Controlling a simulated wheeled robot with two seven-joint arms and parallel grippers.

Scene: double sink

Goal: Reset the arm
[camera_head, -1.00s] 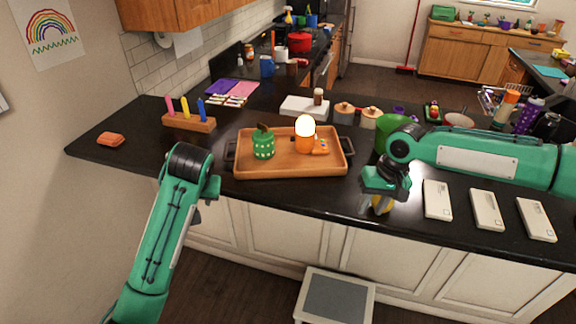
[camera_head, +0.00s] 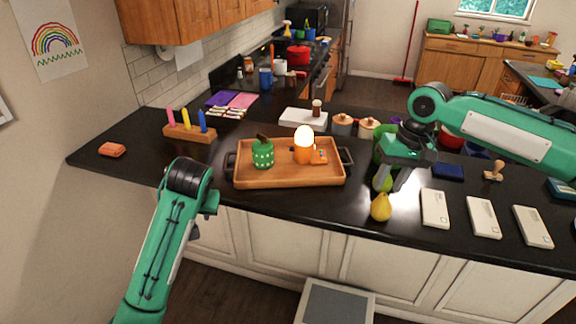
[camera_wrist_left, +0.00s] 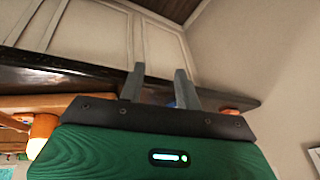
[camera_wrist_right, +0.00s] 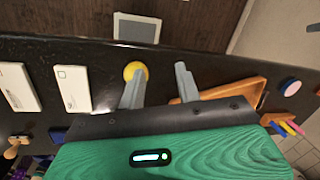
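My right gripper (camera_head: 392,180) is in the head view, above the counter's front part, fingers pointing down. Its fingers are apart and empty in the right wrist view (camera_wrist_right: 160,84). A yellow pear (camera_head: 381,208) stands on the counter just in front of and below it; it also shows beyond the left finger in the right wrist view (camera_wrist_right: 134,71).
A wooden tray (camera_head: 290,182) holds a green pot (camera_head: 263,154) and an orange lamp (camera_head: 305,147). Several white cards (camera_head: 435,208) lie at right. A peg stand (camera_head: 190,134) and an orange object (camera_head: 112,150) are at left. A step stool (camera_head: 338,303) stands on the floor.

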